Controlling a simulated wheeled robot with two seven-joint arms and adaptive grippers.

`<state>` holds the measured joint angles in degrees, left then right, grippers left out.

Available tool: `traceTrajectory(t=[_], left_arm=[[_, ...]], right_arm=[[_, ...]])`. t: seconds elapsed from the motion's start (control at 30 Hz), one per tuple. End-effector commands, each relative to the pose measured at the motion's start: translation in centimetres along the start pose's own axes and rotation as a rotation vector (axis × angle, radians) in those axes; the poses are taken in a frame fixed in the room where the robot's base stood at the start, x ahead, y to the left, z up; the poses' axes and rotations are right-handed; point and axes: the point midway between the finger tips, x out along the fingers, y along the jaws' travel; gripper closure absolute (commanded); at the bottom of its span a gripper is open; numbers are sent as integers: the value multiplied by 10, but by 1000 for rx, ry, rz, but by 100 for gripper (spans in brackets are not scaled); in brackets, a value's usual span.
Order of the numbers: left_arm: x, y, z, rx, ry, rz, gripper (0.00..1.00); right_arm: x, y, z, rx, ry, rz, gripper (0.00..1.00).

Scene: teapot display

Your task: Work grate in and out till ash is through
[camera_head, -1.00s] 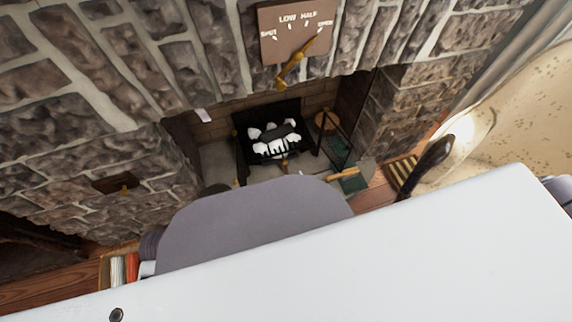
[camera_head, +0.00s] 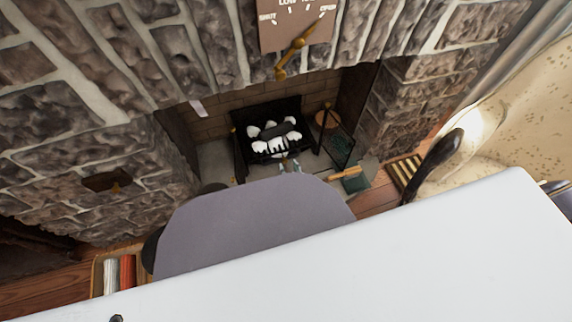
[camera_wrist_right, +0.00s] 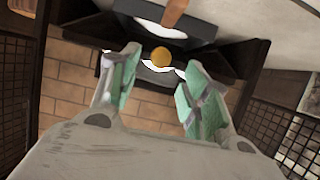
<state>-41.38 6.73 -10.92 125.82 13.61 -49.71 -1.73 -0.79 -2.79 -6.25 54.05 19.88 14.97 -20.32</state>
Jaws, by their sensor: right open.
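The dark grate (camera_head: 262,148) with white and grey pieces in it sits in the fireplace opening in the head view. The fingertips of my right gripper (camera_head: 289,165) show just in front of its lower edge. In the right wrist view my right gripper (camera_wrist_right: 157,82) is open, with green pads on both fingers. A round brass knob (camera_wrist_right: 161,57) shows between and just beyond the fingertips, not gripped. In the head view my own body hides what lies below the gripper. Ash cannot be clearly told apart. My left gripper is not in view.
A dial plate (camera_head: 297,22) with a brass lever (camera_head: 292,58) is on the stone wall above. A wooden-handled shovel (camera_head: 345,173) lies right of the hearth, near a black-handled item (camera_head: 435,165). Dark mesh screens (camera_wrist_right: 18,85) flank the opening.

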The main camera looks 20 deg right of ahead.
Motion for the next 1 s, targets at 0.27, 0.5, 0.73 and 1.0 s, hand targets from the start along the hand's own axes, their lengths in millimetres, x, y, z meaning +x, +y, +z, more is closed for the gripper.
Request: traceTrajectory(t=[0.27, 0.5, 0.73, 1.0], left_arm=[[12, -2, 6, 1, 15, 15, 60], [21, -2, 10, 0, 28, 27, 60], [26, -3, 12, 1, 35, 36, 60], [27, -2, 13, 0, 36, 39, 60]], right_arm=[[23, 0, 1, 1, 0, 0, 53], [40, 0, 1, 1, 0, 0, 53], [50, 0, 1, 1, 0, 0, 53], [53, 0, 0, 1, -1, 0, 53]])
